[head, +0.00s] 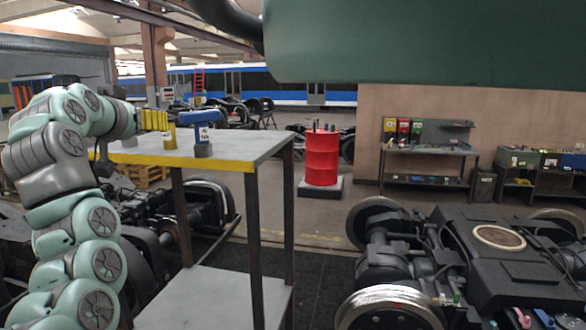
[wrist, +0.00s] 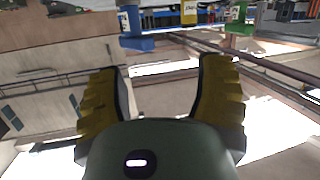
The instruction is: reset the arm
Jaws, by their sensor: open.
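My gripper (head: 160,120) is at the left of the head view, at the end of my pale green and grey arm. Its yellow fingers point right, above the far left part of a table (head: 232,146) with a grey top and yellow edge. In the wrist view the two ridged yellow fingers of my gripper (wrist: 160,70) stand wide apart, with nothing held between them.
A red drum (head: 322,157) stands beyond. A bogie (head: 480,255) fills the lower right. A large green body (head: 425,45) hangs overhead.

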